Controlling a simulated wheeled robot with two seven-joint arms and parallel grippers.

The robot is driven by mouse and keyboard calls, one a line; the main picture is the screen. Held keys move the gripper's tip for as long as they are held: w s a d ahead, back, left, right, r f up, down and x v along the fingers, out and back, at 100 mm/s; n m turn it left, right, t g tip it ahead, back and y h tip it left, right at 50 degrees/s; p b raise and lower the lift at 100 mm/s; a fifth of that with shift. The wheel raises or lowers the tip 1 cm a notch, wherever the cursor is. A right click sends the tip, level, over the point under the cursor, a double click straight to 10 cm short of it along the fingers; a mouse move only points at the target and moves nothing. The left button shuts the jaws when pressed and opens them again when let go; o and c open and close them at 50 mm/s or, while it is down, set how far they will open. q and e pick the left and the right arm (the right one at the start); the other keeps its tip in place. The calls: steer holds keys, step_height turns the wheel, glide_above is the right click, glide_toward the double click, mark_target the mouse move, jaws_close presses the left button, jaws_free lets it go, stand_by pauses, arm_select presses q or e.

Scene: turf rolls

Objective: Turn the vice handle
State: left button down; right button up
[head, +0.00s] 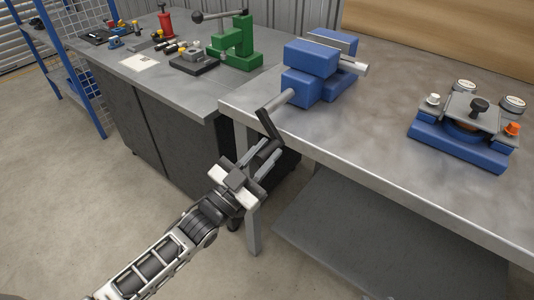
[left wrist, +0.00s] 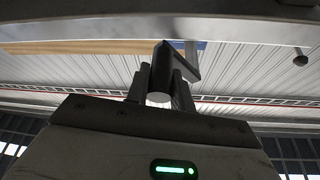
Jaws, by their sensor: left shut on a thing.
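The blue vice (head: 312,72) sits on the front edge of the grey workbench in the head view. Its grey screw shaft (head: 277,101) sticks out toward me past the bench edge. The dark vice handle (head: 267,128) hangs from the shaft's end, slanting down. My left gripper (head: 262,156) is shut on the handle's lower end, beside the bench edge. In the left wrist view the handle (left wrist: 163,75) lies between the two fingers of the gripper (left wrist: 160,88), its round pale end facing the camera. My right gripper is not in view.
A blue fixture with gauges (head: 462,137) stands right on the workbench (head: 385,125). A lower shelf (head: 385,240) lies beneath. A second bench (head: 195,90) holds a green press (head: 236,45) and small tools. Open floor is at left.

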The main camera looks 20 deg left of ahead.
arm_select(q)
steer(key=w+a+m+g+h+p, duration=0.1)
steer(key=w+a+m+g+p, duration=0.2)
steer(key=m, duration=1.7)
steer(key=shift+w+a+g+h+p, duration=0.15)
steer(key=shift+a+g+h+p, duration=0.2)
steer(key=shift+a+g, duration=2.35)
steer(key=shift+a+r+t, duration=0.1)
steer(key=shift+a+t, duration=0.25)
steer(key=shift+t, duration=0.05)
steer(key=c, duration=1.2)
jaws_free()
steer(key=v, duration=1.6)
steer(key=shift+b, duration=0.4)
